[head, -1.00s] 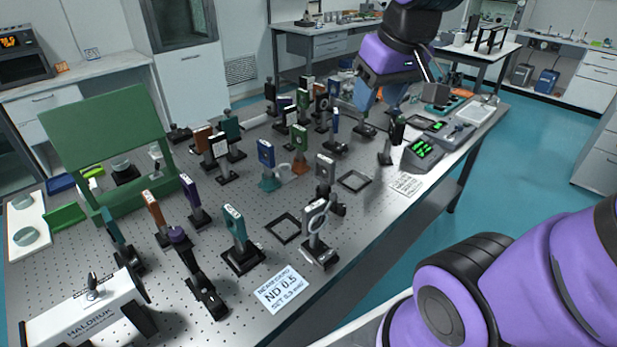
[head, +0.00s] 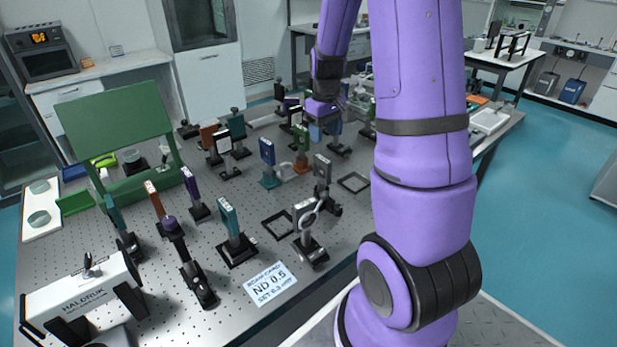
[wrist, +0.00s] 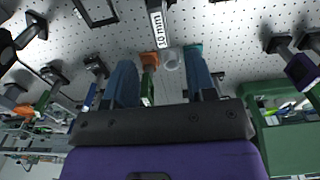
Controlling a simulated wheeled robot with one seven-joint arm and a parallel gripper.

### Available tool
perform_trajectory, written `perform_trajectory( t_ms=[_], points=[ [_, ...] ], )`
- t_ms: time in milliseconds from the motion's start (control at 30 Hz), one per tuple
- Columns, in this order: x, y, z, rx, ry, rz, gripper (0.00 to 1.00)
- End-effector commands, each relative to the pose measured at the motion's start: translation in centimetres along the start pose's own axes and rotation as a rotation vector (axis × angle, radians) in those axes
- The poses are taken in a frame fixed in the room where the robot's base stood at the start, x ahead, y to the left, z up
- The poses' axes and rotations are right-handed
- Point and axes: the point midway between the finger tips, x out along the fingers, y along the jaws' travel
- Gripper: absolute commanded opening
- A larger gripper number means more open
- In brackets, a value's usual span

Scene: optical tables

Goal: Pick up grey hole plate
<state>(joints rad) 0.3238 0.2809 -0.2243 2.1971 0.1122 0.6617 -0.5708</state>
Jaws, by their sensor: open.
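Two grey plates on posts stand at the front right of the table. One upright grey plate (head: 322,168) stands behind; a grey plate (head: 304,211) with a ring beside it stands nearer. I cannot clearly tell which has a hole. In the wrist view, a pale plate edge (wrist: 157,28) marked "10 mm" is at the top centre, beyond my fingertips. My gripper (head: 322,122) hangs over the far middle of the table, behind both grey plates. Its blue fingers are apart in the wrist view (wrist: 160,60), with nothing held between them.
A blue plate (head: 267,152) on a teal base, a green plate (head: 301,138) on an orange base and a clear ring (head: 286,172) stand close to my gripper. Two flat black frames (head: 353,182) lie on the table. Several mounted plates crowd around. A card (head: 270,284) lies near the front edge.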

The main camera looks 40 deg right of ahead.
Motion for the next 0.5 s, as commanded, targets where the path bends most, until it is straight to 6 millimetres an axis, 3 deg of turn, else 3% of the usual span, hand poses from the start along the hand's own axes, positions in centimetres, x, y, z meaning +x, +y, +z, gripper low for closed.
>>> perform_trajectory(
  t_ms=[500],
  points=[
    [6.0,0.9,0.1,0.002,-0.017,0.0,0.51]
  ],
)
